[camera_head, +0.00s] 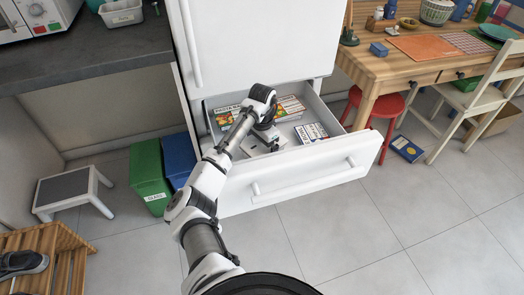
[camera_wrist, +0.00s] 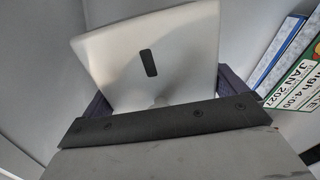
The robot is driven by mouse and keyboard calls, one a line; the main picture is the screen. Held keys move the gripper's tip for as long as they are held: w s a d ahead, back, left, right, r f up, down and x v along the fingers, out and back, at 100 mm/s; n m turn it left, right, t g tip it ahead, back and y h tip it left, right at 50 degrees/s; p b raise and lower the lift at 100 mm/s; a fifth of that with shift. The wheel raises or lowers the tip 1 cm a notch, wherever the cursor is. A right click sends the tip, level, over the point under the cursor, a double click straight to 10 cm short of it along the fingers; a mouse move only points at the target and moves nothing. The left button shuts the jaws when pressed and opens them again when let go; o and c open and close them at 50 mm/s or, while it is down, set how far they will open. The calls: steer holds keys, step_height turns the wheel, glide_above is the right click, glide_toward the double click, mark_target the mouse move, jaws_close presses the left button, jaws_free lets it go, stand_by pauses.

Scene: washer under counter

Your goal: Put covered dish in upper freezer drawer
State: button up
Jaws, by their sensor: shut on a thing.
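The freezer drawer (camera_head: 315,172) is pulled out below a white fridge door (camera_head: 262,40). My gripper (camera_head: 266,145) reaches down into the open drawer. In the wrist view, a pale, smooth-sided dish (camera_wrist: 190,35) with a dark oblong mark sits between the two dark fingers of my gripper (camera_wrist: 166,97), which are shut on it. The dish appears tilted in that view. In the head view my gripper mostly hides the dish. I cannot tell whether it touches the drawer floor.
Printed boxes lie in the drawer: one at the left (camera_head: 226,117), one at the back (camera_head: 289,108), one at the right (camera_head: 310,132). Green (camera_head: 150,175) and blue bins (camera_head: 178,158) stand left of the drawer. A red stool (camera_head: 382,107) stands at right.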

step_height(320, 180, down, 2)
steer(key=shift+f, duration=0.1)
steer(key=shift+o, duration=1.2)
steer(key=shift+f, duration=0.15)
steer(key=shift+o, duration=0.2)
step_height(320, 180, up, 12)
steer(key=shift+r, duration=0.15)
stand_by(0.5)
